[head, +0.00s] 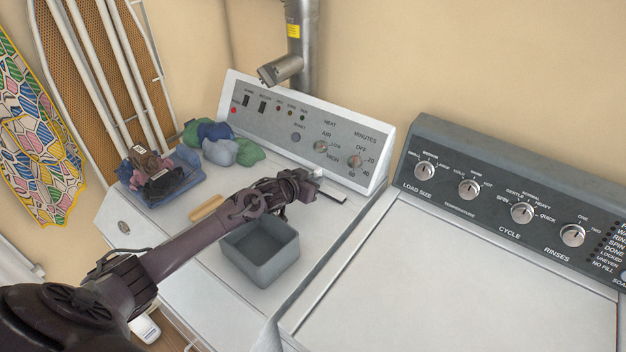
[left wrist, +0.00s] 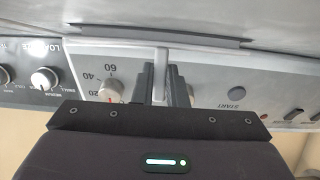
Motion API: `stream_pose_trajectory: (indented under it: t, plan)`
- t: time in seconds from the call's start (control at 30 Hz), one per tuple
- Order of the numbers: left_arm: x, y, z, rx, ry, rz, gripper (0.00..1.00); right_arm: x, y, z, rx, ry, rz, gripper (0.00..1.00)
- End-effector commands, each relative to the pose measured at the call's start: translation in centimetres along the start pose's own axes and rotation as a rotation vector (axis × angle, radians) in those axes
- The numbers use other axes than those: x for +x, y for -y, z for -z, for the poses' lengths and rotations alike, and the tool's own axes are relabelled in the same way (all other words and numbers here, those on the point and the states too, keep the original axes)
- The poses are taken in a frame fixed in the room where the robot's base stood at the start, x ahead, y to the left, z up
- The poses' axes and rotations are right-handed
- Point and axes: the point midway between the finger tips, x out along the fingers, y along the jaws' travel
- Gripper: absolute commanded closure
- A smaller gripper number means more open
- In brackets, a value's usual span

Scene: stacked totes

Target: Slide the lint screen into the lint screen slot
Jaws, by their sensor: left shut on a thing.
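My left gripper (head: 312,180) is over the back right of the white dryer top, just in front of the control panel. In the left wrist view its two dark fingers (left wrist: 167,85) are shut on the pale grey grip of the lint screen (left wrist: 160,72). In the head view a small light piece of the lint screen (head: 319,173) shows at the fingertips. The lint screen slot (head: 333,194) appears as a narrow strip in the dryer top beside the gripper. How the screen's lower part sits relative to the slot is hidden. My right gripper is not in view.
A grey open bin (head: 262,272) stands below my left forearm, with a tan wooden block (head: 207,208) beside it. The dryer panel (head: 300,128) rises behind; the washer (head: 470,270) is right.

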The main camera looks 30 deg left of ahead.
Motion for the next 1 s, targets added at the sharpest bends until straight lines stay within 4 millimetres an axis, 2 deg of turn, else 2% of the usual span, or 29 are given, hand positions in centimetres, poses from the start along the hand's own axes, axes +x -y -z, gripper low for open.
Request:
stream_pose_trajectory:
  t: [0.4, 0.67, 0.7, 0.83, 0.87, 1.0]
  plan:
    - [0.4, -0.2, -1.7, -0.001, 0.010, -0.003, 1.00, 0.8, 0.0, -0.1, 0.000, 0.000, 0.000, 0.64]
    - [0.5, -0.4, -1.9, -0.002, 0.012, -0.005, 1.00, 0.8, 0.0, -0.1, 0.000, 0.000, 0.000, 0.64]
    - [0.5, -0.4, -1.9, -0.002, 0.012, -0.006, 0.83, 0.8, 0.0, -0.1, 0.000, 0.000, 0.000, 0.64]
    - [0.5, -0.4, -1.9, -0.002, 0.014, -0.007, 0.66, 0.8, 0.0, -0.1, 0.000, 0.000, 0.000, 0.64]
    - [0.5, -0.4, -1.9, -0.002, 0.014, -0.007, 0.62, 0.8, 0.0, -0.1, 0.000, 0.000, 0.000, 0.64]
    - [0.5, -0.5, -1.9, -0.002, 0.015, -0.007, 0.62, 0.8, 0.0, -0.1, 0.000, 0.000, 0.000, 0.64]
